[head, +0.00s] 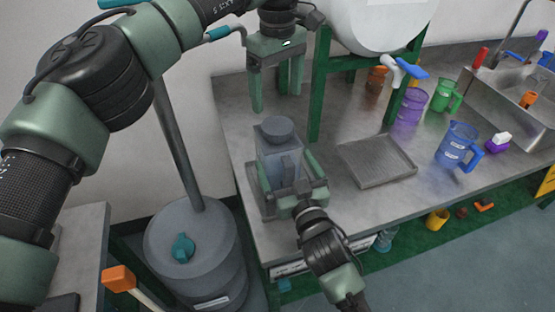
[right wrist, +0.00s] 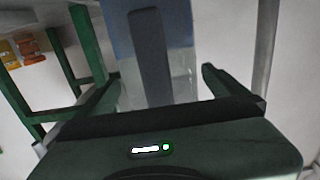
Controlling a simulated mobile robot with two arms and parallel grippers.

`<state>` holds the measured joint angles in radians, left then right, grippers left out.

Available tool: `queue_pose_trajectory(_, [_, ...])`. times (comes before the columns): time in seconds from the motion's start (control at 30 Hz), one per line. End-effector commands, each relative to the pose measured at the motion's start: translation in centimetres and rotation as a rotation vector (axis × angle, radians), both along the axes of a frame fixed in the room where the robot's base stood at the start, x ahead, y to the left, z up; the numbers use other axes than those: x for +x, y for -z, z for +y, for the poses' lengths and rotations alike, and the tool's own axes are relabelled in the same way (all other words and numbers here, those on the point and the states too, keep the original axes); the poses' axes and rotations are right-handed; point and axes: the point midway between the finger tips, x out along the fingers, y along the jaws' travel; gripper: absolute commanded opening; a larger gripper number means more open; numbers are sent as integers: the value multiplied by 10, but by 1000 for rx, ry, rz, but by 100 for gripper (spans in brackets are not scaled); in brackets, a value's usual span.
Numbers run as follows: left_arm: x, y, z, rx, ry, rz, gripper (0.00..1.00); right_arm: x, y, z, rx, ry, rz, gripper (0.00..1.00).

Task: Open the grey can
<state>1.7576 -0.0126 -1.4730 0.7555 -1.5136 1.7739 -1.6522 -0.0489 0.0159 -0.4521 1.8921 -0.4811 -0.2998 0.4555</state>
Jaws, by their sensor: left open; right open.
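The grey can (head: 268,158) stands upright near the table's left front corner, with a round grey lid (head: 277,129) on top. Its translucent body and dark handle also fill the middle of the right wrist view (right wrist: 178,60). My right gripper (head: 283,175) is open at the can's lower part, with a finger on either side of it. Whether the fingers touch the can I cannot tell. My left gripper (head: 276,105) is open and empty, pointing down above the lid and apart from it. The can's lower front is hidden by my right gripper.
A grey tray (head: 376,160) lies to the can's right. A white tank (head: 372,22) on a green stand (head: 318,90) rises behind. A blue jug (head: 457,143), purple jug (head: 409,106) and green jug (head: 445,96) stand further right. A grey drum (head: 195,250) stands on the floor at left.

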Motion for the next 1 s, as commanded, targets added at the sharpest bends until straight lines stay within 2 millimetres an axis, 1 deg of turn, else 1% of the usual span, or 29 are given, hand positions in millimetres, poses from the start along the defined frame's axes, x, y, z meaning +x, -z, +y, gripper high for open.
queue_pose_trajectory(0.03, [0,0,0,-1,0,0,86,9,-1,3,-1,0,-1,100])
queue_pose_trajectory(0.1, [0,0,0,-1,0,0,86,19,-1,6,-1,0,-1,100])
queue_pose_trajectory(0.2, [0,0,0,-3,0,0,86,30,0,10,-1,0,0,100])
queue_pose_trajectory(0.3, [0,0,-1,-3,0,0,86,38,0,12,-1,0,1,100])
queue_pose_trajectory(0.43, [0,0,-1,-3,0,1,86,42,0,14,-1,1,2,100])
queue_pose_trajectory(0.67, [0,1,-1,-3,0,1,86,42,1,14,-1,1,2,100])
queue_pose_trajectory(0.7, [0,1,-1,-3,0,1,86,42,1,14,-1,1,2,89])
queue_pose_trajectory(0.77, [0,1,-1,-3,0,1,86,42,1,14,-1,1,2,72])
queue_pose_trajectory(0.8, [0,1,-1,-3,0,1,86,42,1,14,-1,1,2,61])
queue_pose_trajectory(0.87, [0,1,-1,-4,0,0,86,42,1,14,-1,1,2,44])
queue_pose_trajectory(0.9, [0,1,-1,-4,0,0,86,42,1,14,-1,1,2,33])
queue_pose_trajectory(0.97, [0,1,-1,-4,0,0,86,42,1,14,-1,1,2,17])
queue_pose_trajectory(1.0, [0,1,-1,-4,0,0,86,42,1,14,-1,1,2,5])
